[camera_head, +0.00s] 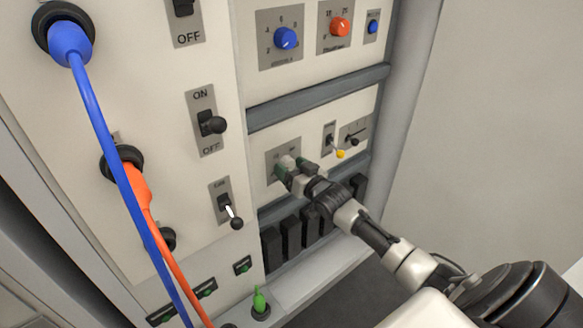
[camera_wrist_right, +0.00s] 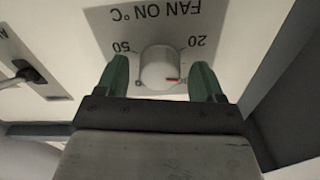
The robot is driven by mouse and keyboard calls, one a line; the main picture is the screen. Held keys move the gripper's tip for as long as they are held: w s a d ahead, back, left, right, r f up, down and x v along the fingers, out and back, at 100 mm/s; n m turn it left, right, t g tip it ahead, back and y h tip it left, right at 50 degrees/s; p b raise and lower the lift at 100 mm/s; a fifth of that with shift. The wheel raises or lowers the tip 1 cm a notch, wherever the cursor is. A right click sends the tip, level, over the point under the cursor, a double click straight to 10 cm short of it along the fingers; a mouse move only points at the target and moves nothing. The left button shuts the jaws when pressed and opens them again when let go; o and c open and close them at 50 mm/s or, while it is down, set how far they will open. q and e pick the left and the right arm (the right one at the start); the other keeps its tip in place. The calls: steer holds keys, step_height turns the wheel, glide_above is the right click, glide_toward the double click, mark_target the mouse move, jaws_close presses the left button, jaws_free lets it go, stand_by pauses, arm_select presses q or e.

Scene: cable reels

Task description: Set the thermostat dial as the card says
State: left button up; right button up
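The thermostat dial (camera_wrist_right: 159,66) is a small round white-grey knob on a grey plate marked "FAN ON °C", which appears upside down in the right wrist view. The numbers 50 and 20 stand on either side of it. A red mark on the knob sits at its right, slightly low in that picture. My right gripper (camera_wrist_right: 160,80) is open, with one green fingertip on each side of the knob and a small gap at each. In the head view my right gripper (camera_head: 290,168) is at the plate (camera_head: 272,153) and partly hides it. No card shows. My left gripper is out of view.
Small switches (camera_head: 334,140) sit right of the plate. A blue knob (camera_head: 286,38) and an orange knob (camera_head: 340,27) are above a grey rail (camera_head: 318,97). Black lever switches (camera_head: 212,123) and hanging blue (camera_head: 103,137) and orange (camera_head: 165,240) cables are to the left.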

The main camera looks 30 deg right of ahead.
steer(key=shift+r, duration=0.1)
steer(key=s, duration=1.1)
steer(key=shift+d+p, duration=0.4)
steer(key=shift+d, duration=0.05)
steer(key=shift+w, duration=0.1)
